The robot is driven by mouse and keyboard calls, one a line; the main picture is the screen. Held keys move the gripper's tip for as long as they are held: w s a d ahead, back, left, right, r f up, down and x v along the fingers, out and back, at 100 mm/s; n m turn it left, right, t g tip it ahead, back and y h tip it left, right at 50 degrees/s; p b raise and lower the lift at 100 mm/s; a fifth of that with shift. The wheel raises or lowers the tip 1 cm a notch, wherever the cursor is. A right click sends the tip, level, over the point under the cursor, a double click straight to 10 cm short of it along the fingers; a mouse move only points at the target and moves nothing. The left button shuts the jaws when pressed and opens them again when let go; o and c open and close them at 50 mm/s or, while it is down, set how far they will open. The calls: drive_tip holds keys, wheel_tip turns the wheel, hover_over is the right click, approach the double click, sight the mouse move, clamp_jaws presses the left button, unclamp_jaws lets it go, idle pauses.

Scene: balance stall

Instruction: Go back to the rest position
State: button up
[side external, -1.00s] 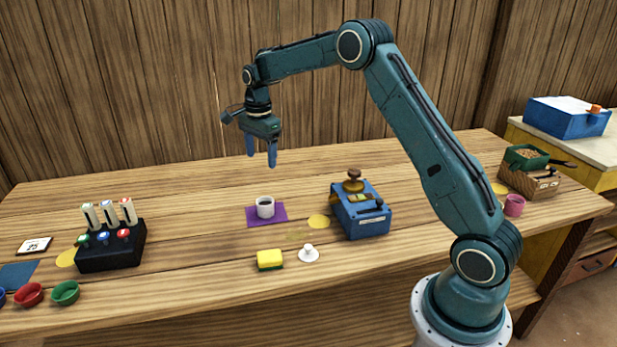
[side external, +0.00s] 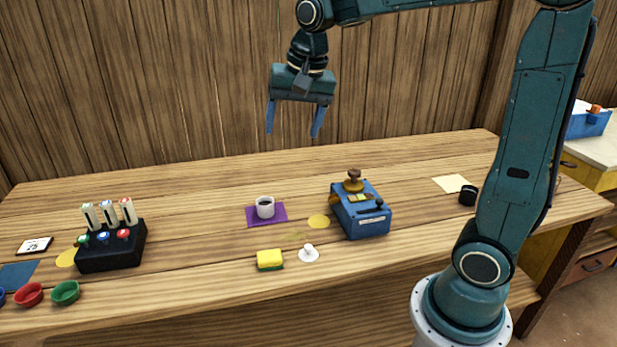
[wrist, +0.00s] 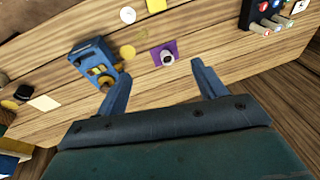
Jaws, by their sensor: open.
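My gripper (side external: 294,133) is open and empty, raised high above the back part of the table in the side view. Its two blue fingers point down and stand well apart. In the wrist view my gripper (wrist: 160,85) also shows nothing between its fingers. Below it, a light cup (side external: 265,207) with dark contents stands upright on a purple mat (side external: 282,213). The cup also shows in the wrist view (wrist: 168,57). My gripper touches nothing.
A blue box device (side external: 362,214) with a brown knob stands right of the cup. A yellow sponge (side external: 269,260) and a white knobbed disc (side external: 309,254) lie in front. A black rack (side external: 112,247) and small bowls (side external: 66,292) are at left. The air around my gripper is clear.

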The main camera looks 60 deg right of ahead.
drive_tip(key=s+a+f+n+t, duration=0.1)
drive_tip(key=s+a+n, duration=0.1)
drive_tip(key=s+n, duration=0.3)
drive_tip(key=s+a+f+n+t, duration=0.1)
drive_tip(key=s+a+n, duration=0.2)
drive_tip(key=s, duration=1.1)
drive_tip(key=shift+s+f+n+t, duration=0.3)
drive_tip(key=shift+f+n, duration=0.1)
drive_tip(key=shift+n, duration=0.5)
